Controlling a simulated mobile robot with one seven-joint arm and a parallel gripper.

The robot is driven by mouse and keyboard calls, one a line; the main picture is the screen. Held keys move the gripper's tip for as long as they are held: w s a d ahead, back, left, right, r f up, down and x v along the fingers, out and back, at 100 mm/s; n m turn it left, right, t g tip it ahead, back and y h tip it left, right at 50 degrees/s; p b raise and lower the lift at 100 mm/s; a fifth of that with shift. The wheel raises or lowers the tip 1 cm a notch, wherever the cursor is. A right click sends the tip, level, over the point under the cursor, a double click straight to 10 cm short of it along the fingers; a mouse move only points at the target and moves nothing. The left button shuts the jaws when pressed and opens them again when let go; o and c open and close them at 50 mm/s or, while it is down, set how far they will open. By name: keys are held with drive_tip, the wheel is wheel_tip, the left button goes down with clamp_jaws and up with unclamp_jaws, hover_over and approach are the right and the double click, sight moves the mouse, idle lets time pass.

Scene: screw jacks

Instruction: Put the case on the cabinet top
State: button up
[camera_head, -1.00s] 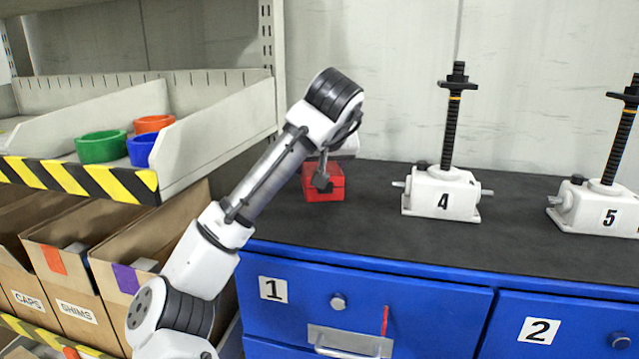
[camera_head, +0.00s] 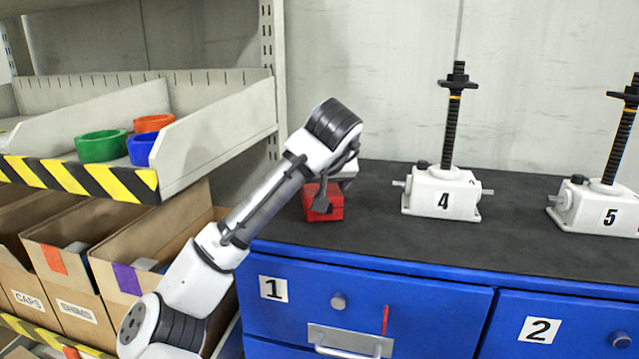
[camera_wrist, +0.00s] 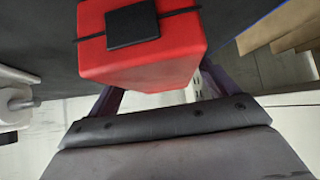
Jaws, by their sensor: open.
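The case is a small red box (camera_head: 334,208). It rests on the dark cabinet top (camera_head: 390,240) at its left end, partly hidden by my arm in the head view. The wrist view shows the red case (camera_wrist: 145,68) close up, with a black square patch and a black band on it. My gripper (camera_wrist: 155,100) is open, with its fingers at either side of the case's near part. In the head view my gripper (camera_head: 325,195) is at the case and mostly hidden behind my wrist. Whether the fingers touch the case cannot be told.
Screw jack 4 (camera_head: 443,195) and jack 5 (camera_head: 605,205) stand to the right. Bare top lies in front of them. At left is a shelf tray (camera_head: 215,130) with green, blue and orange rings, above cardboard boxes (camera_head: 75,270). Blue drawers are below the top.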

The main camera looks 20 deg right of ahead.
drive_tip(key=shift+r, duration=0.2)
drive_tip(key=v, duration=1.2)
drive_tip(key=shift+b, duration=0.4)
